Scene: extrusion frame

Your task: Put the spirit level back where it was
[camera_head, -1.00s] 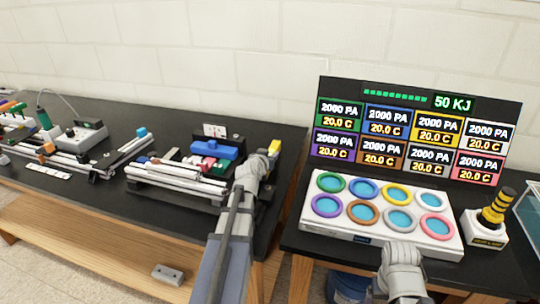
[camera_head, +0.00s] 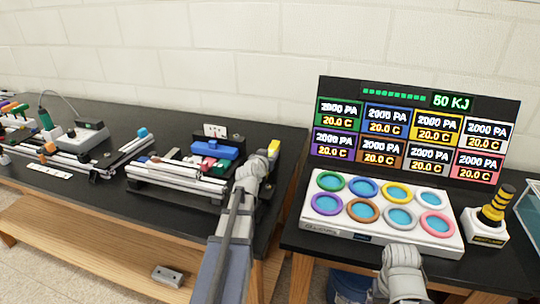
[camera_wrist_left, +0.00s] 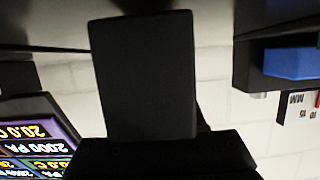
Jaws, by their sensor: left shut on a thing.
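My left gripper (camera_head: 264,161) is at the right end of the left bench, beyond its forearm. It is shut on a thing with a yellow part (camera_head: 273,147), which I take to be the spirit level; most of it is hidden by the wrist. In the left wrist view a dark, blank block (camera_wrist_left: 145,75) fills the middle, close to the camera; I cannot tell whether it is the level.
A blue block (camera_head: 212,149) and an extrusion frame (camera_head: 178,177) lie left of my left gripper. A white panel with coloured rings (camera_head: 320,224), a display board (camera_head: 415,130) and a yellow-black lever (camera_head: 497,205) stand right. A grey block (camera_head: 168,275) sits on the lower shelf.

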